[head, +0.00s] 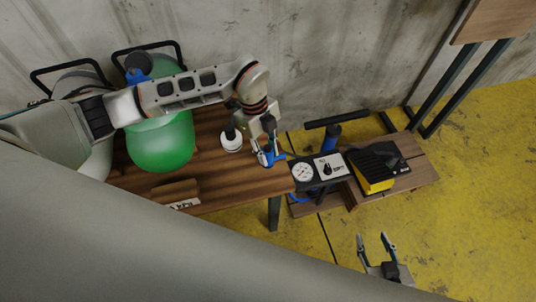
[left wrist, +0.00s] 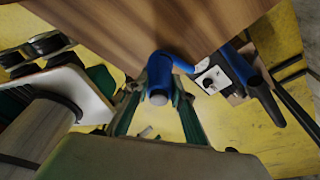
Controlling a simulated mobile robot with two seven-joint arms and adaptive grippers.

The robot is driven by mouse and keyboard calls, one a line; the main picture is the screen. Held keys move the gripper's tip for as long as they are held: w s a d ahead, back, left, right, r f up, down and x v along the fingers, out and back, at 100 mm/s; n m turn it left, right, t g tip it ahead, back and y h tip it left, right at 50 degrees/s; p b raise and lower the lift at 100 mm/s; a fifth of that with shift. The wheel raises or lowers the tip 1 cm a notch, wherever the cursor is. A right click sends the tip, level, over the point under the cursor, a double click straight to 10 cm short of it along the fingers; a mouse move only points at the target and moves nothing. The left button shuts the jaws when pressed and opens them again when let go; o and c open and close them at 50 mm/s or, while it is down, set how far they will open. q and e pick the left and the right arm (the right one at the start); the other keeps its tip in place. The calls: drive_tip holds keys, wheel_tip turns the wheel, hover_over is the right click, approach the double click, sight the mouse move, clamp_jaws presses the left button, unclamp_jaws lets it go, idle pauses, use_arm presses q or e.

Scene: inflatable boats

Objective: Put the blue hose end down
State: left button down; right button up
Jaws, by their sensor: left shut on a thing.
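The blue hose end (head: 271,158) is between the fingers of my left gripper (head: 266,152), at the right end of the brown wooden table (head: 225,196). In the left wrist view the blue hose end (left wrist: 160,72) shows a round grey face between the two green-edged fingers, and a blue arm of it points right. My left gripper is shut on it. Whether the hose end touches the tabletop, I cannot tell. My right gripper (head: 378,252) is open and empty over the yellow floor at the lower right.
A white and black round fitting (head: 231,140) stands just left of my left gripper. A green tank (head: 162,142) is further left. A low bench (head: 418,172) at right carries a gauge panel (head: 320,170), a blue pump (head: 331,137) and a black-yellow foot pump (head: 376,170).

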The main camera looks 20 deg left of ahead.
use_arm(q)
drive_tip(key=shift+f, duration=1.05)
drive_tip(key=shift+r, duration=0.1)
drive_tip(key=c, duration=1.8)
unclamp_jaws()
drive_tip(key=shift+o, duration=0.2)
use_arm(e)
drive_tip(key=shift+s+f, duration=0.3)
drive_tip(key=shift+f, duration=0.1)
